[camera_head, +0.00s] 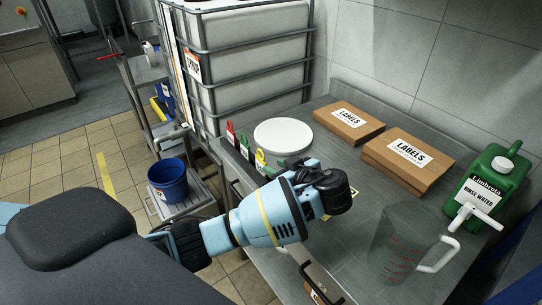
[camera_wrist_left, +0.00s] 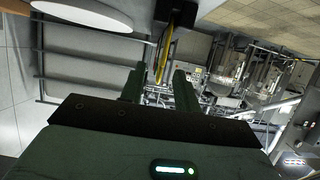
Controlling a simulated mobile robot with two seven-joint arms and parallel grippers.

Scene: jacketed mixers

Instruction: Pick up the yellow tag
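The yellow tag (camera_head: 260,157) stands upright in a small dark holder at the left edge of the metal table, in front of the white round lid (camera_head: 283,136). My left gripper (camera_head: 270,170) is beside it, partly hidden by my own wrist. In the left wrist view the yellow tag (camera_wrist_left: 163,58) shows nearly edge-on below its black holder (camera_wrist_left: 176,14). The two fingers of my left gripper (camera_wrist_left: 159,85) are apart, with the tag lined up with the gap between them. I cannot tell whether they touch it. My right gripper is not in view.
A red tag (camera_head: 230,133) and a green tag (camera_head: 245,147) stand beside the yellow one. Label boxes (camera_head: 348,122), a green jug (camera_head: 487,188) and a clear pitcher (camera_head: 398,250) are on the table (camera_head: 352,185).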

